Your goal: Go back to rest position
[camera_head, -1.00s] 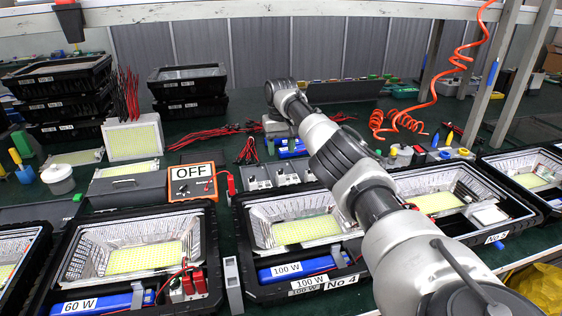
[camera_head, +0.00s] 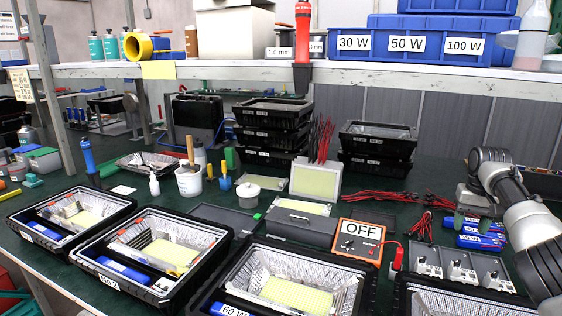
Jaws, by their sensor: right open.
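My right arm comes in from the right edge of the head view. Its right gripper (camera_head: 472,214) points down over the green table, just behind the blue battery packs (camera_head: 480,241). The jaws are open, small and partly hidden, with nothing seen held between them. My left gripper is not in view. Open black floodlight housings with silver reflectors and yellow LED panels line the front: one at the left (camera_head: 75,220), one beside it (camera_head: 160,252), and one marked 60 W (camera_head: 290,285). Another housing (camera_head: 455,300) is cut off by the lower edge.
An orange tester marked OFF (camera_head: 358,240) stands beside a grey box (camera_head: 300,225). Stacked black housings (camera_head: 272,125) stand behind. A shelf (camera_head: 400,77) with blue bins (camera_head: 415,45) crosses above. A red screwdriver (camera_head: 302,45) hangs at its edge. Red leads (camera_head: 390,197) lie near the gripper.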

